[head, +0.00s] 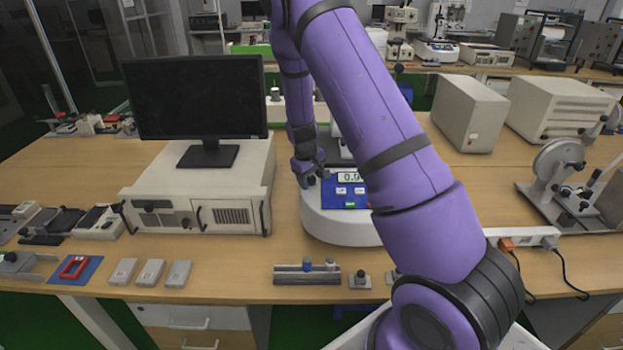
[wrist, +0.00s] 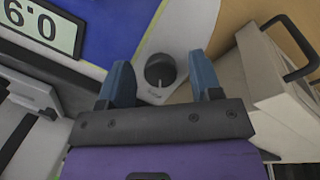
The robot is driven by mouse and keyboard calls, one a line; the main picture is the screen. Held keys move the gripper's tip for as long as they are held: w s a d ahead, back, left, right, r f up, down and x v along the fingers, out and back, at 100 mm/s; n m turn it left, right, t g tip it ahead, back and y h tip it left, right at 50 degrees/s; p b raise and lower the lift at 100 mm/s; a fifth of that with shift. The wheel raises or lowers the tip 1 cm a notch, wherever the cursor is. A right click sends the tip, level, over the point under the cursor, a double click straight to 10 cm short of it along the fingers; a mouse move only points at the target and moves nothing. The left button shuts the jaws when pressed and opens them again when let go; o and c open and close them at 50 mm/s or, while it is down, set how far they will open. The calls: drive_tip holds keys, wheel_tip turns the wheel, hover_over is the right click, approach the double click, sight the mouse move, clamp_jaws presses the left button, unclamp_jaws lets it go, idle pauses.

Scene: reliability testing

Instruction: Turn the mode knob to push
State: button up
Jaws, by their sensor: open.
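The mode knob (wrist: 160,70) is a round black knob on a light panel in the wrist view, with a small label below it too small to read. My gripper (wrist: 162,80) is open, with one blue finger on each side of the knob in the picture. I cannot tell whether the fingers touch it. In the head view my gripper (head: 308,174) is at the left side of the white tester (head: 335,226), which has a blue panel and a display (head: 350,177). The knob is hidden there behind my gripper.
A white computer case (head: 165,190) with a monitor (head: 197,97) stands close to the left of the tester. A rail fixture (head: 307,277) and small blocks lie along the front edge. Beige boxes (head: 470,112) stand at the right. Bench is clear between the case and tester.

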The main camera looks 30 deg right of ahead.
drive_tip(key=shift+f, duration=0.1)
drive_tip(key=c, duration=0.9)
drive_tip(key=shift+m, duration=0.3)
drive_tip(key=m+y, duration=0.1)
drive_tip(key=m, duration=0.4)
drive_tip(key=shift+m, duration=0.3)
drive_tip(key=m+t+y, duration=0.1)
drive_tip(key=m, duration=0.4)
drive_tip(key=shift+m, duration=0.3)
